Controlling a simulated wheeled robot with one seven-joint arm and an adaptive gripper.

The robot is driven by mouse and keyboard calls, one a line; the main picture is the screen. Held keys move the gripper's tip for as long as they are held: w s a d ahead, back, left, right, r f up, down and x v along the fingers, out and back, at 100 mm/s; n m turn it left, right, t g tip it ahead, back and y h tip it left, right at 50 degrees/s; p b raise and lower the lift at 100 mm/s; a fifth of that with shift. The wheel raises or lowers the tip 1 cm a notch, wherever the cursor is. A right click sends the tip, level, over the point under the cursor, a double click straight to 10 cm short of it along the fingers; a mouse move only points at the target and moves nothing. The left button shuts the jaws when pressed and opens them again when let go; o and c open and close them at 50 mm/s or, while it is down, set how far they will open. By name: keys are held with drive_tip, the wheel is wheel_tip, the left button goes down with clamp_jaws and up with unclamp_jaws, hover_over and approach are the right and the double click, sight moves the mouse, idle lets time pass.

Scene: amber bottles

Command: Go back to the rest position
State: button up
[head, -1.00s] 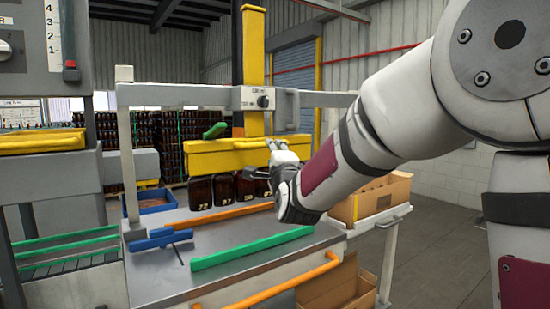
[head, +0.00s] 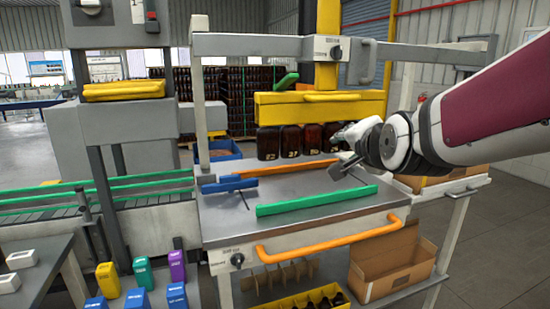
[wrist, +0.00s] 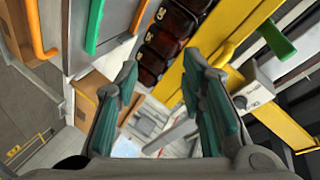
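My gripper (head: 345,150) is at the right of the machine table in the head view, in front of the yellow bar and close to the right end of the bottle row. In the wrist view my gripper (wrist: 168,100) has its two green-padded fingers wide apart with nothing between them. Several amber bottles (head: 291,140) with pale number marks stand in a row under the yellow bar (head: 275,106). The bottles also show in the wrist view (wrist: 170,30), beyond the fingers. The right end of the row is partly hidden behind my gripper.
The steel table (head: 225,207) carries a green rail (head: 317,200), an orange rail (head: 285,170) and a blue clamp (head: 230,184). An orange handle (head: 330,240) runs along its front. A cardboard box (head: 392,262) sits on the lower shelf. Open floor (head: 500,235) lies to the right.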

drive_tip(key=s+d+f+n+g, duration=0.1)
drive_tip(key=s+f+n+g, duration=0.2)
drive_tip(key=s, duration=0.7)
drive_tip(key=s+d+f+n+g, duration=0.1)
drive_tip(key=s+f+n+g, duration=0.2)
drive_tip(key=s, duration=0.7)
drive_tip(key=s+f+n+g, duration=0.4)
drive_tip(key=s+f+n, duration=0.1)
drive_tip(key=s, duration=0.6)
drive_tip(key=shift+d+f, duration=0.4)
drive_tip(key=shift+f, duration=0.35)
